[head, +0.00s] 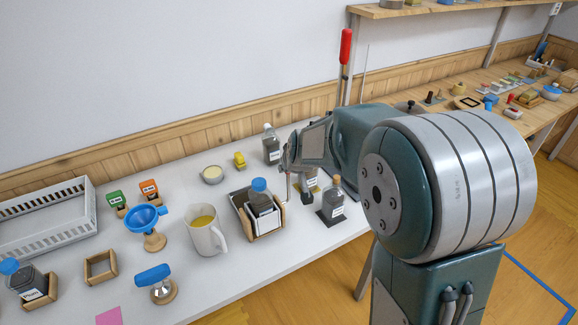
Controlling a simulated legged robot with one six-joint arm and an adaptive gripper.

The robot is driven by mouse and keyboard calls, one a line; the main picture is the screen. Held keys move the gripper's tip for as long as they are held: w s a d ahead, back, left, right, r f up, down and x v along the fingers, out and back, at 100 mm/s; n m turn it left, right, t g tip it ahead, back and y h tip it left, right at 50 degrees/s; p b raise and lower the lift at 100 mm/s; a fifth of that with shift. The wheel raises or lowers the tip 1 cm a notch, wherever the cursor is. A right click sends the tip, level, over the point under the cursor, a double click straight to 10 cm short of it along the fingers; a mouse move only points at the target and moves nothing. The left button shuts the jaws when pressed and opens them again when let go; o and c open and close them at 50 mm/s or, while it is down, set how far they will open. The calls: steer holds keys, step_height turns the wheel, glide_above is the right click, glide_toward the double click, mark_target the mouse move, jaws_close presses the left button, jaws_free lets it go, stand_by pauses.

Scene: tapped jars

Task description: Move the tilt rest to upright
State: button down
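A wooden-sided rest with a dark tray (246,225) stands near the middle of the white table and looks like the tilt rest. A blue-capped jar (259,193) with a white label sits in it, leaning back somewhat. My gripper (288,186) is just right of this rest, seen from behind and partly hidden by my arm. A thin finger points down near the rest's right side. I cannot tell whether it touches the rest or whether the fingers are apart.
A cork-topped jar (333,204) stands right of the gripper, and another bottle (270,145) behind. A mug (206,232) is close left of the rest. A blue funnel (145,217), a white basket (45,225) and another jar in a wooden holder (30,285) lie farther left.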

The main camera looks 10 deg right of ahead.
steer(key=shift+s+d+f, duration=0.1)
steer(key=shift+s+f, duration=0.1)
steer(key=shift+s, duration=0.25)
stand_by(0.3)
steer(key=shift+c, duration=2)
jaws_free()
steer(key=shift+s, duration=0.1)
steer(key=shift+r, duration=0.1)
steer(key=v, duration=1.1)
steer(key=shift+s+r, duration=0.25)
steer(key=shift+r, duration=0.1)
